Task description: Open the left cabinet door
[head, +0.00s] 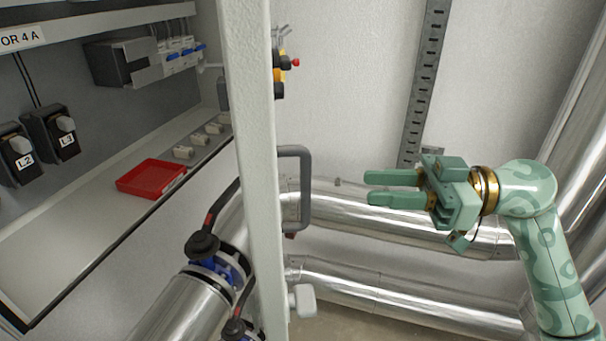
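A pale upright panel (251,120), seen nearly edge-on, looks like a cabinet door standing swung out. A grey bar handle (305,190) sticks out from its right face. Left of the panel the cabinet's inside is in plain view, with a shelf (85,235) and switches. I cannot tell for sure from this view whether this is the left door. My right gripper (369,188) is to the right of the handle, pointing left at it, with its two green fingers apart and nothing between them. A clear gap lies between fingertips and handle. My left gripper is out of view.
A red tray (151,177) lies on the shelf near switches L2 (18,153) and L3 (63,134). Shiny pipes (390,217) run behind and below my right gripper. A pipe with a blue valve (222,265) stands left of the panel. A slotted rail (424,80) is on the wall.

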